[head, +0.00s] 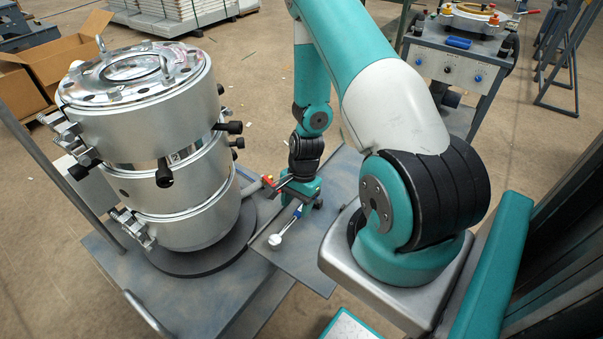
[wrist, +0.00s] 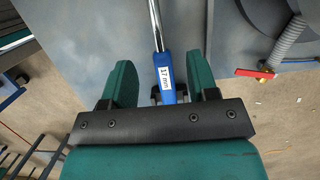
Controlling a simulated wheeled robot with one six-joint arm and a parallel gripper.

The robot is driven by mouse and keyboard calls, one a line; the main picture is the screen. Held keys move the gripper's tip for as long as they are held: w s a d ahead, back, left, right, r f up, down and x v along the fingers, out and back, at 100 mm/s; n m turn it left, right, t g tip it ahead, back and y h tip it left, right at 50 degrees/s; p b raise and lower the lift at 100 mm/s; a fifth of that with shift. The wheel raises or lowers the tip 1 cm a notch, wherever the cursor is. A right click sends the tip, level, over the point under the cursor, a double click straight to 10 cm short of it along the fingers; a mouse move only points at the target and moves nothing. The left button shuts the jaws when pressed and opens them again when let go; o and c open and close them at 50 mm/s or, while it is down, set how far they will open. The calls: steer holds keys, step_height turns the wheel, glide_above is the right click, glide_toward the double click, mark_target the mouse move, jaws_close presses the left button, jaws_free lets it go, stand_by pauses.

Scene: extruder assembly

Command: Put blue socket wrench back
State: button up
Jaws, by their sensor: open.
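The blue socket wrench has a silver shaft, a round silver head and a blue handle. In the head view the wrench (head: 284,230) lies over the grey side shelf (head: 304,268), next to the silver extruder barrel. In the wrist view the blue handle (wrist: 166,70) bears a white "17 mm" label, and its shaft runs up out of the picture. My gripper (wrist: 160,74) is open, with one green finger on each side of the handle and gaps showing. In the head view my gripper (head: 302,190) is low over the shelf, at the handle end. The handle's end is partly hidden.
The tall silver barrel (head: 150,150) with clamps stands left of my gripper on a dark round base. A red valve handle (wrist: 256,73) on a grey hose is close on the right in the wrist view. A cart (head: 455,65) stands behind. The shelf's front part is clear.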

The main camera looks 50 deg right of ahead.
steer(key=v, duration=1.2)
steer(key=shift+r, duration=0.2)
steer(key=w+a+r+n, duration=0.1)
steer(key=a+r+n, duration=1.1)
steer(key=a+r, duration=0.4)
steer(key=s+a+r+n+y, duration=0.1)
steer(key=s+a+r+n, duration=0.7)
steer(key=s+a+n, duration=0.3)
steer(key=shift+s+a+r+n, duration=0.25)
steer(key=shift+a+n, duration=0.15)
steer(key=shift+a, duration=0.15)
